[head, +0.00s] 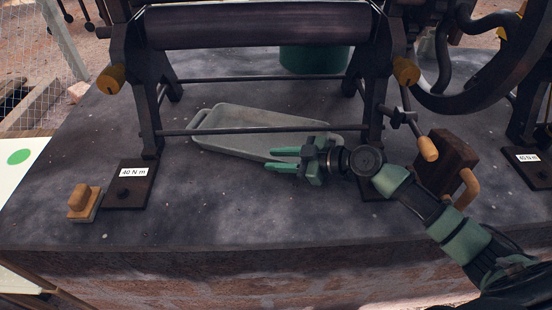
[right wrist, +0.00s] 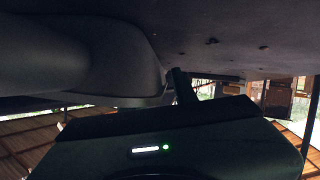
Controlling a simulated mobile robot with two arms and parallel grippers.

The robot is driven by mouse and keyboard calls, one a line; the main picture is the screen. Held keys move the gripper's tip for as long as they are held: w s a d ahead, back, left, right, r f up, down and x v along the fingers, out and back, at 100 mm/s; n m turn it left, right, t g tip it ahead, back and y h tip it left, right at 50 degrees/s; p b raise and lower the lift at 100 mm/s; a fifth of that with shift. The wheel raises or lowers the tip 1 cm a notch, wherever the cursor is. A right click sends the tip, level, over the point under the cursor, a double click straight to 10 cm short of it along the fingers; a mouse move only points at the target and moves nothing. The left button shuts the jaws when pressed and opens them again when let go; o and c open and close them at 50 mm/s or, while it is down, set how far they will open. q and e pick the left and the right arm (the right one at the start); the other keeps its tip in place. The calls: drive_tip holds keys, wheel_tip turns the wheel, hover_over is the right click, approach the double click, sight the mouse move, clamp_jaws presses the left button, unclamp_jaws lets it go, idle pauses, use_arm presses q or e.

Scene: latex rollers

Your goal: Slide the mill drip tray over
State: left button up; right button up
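The mill drip tray (head: 232,142) is a shallow, pale grey tray lying on the dark stone top beneath the mill's roller. A loop handle shows at its left end, and the mill's lower rod crosses in front of it. My right gripper (head: 270,159) is at the tray's near right side, its green fingers pointing left and spread with a gap between them. They overlap the tray's near edge in the head view; I cannot tell whether they touch it. In the right wrist view a dark grey rounded shape fills the upper left; I cannot tell what it is. My left gripper is not in view.
The mill's legs stand on both sides of the tray, with the roller (head: 260,25) above. A wooden-handled block (head: 82,203) and a "40 N m" plate (head: 130,190) lie at left. A brown box (head: 446,160) stands right of my wrist. The front middle of the stone is clear.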

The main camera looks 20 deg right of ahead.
clamp_jaws()
idle(1.4)
